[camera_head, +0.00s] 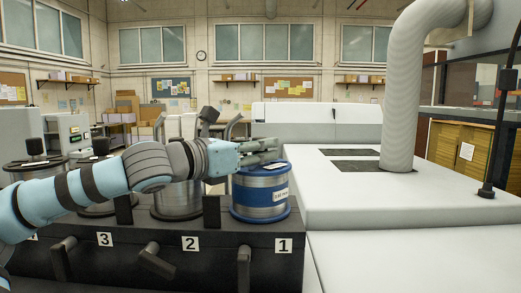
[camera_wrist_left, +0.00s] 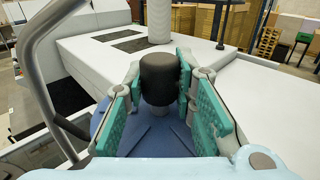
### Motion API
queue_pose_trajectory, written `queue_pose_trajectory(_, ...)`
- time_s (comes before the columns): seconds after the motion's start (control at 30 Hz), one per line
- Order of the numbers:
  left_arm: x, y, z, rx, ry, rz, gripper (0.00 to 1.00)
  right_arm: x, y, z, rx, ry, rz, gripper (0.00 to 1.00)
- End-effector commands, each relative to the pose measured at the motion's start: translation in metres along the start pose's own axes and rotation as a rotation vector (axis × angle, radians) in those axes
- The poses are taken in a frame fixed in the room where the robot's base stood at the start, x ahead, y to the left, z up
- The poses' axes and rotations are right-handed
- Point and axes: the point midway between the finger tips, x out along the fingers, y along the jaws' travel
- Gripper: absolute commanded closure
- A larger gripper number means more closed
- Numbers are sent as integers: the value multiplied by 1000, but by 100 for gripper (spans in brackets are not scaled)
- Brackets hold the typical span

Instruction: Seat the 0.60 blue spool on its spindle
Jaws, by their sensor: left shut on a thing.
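The blue spool (camera_head: 255,196) stands upright at the station numbered 1 on the dark rack (camera_head: 215,262), with a white label on its side. My left gripper (camera_head: 266,151) reaches in from the left, just above the spool's top. In the left wrist view, its teal-padded fingers (camera_wrist_left: 159,85) are shut on the black knob (camera_wrist_left: 160,72) at the top of the blue spool (camera_wrist_left: 150,138). The spindle is hidden, and I cannot tell whether the spool's lower flange rests fully on the rack. My right gripper is not in view.
A grey spool (camera_head: 176,202) stands to the left at station 2, with others further left. Curved grey bars rise behind the rack. Levers (camera_head: 244,268) stick out at its front. A white machine (camera_head: 400,205) with a thick hose (camera_head: 402,95) fills the right.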

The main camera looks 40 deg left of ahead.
Motion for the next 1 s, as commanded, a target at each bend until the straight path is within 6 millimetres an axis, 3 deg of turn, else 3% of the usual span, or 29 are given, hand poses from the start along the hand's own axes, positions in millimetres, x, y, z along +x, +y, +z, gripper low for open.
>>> queue_pose_trajectory(0.03,-1,0,1,2,-6,0,100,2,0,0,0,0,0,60)
queue_pose_trajectory(0.07,-1,0,2,2,-6,0,71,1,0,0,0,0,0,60)
queue_pose_trajectory(0.2,0,0,1,2,-4,0,52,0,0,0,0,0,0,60)
queue_pose_trajectory(0.67,0,0,1,-1,2,0,52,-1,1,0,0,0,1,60)
queue_pose_trajectory(0.77,0,0,12,0,1,0,52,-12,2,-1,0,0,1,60)
queue_pose_trajectory(1.0,3,3,61,-1,2,0,52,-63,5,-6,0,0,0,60)
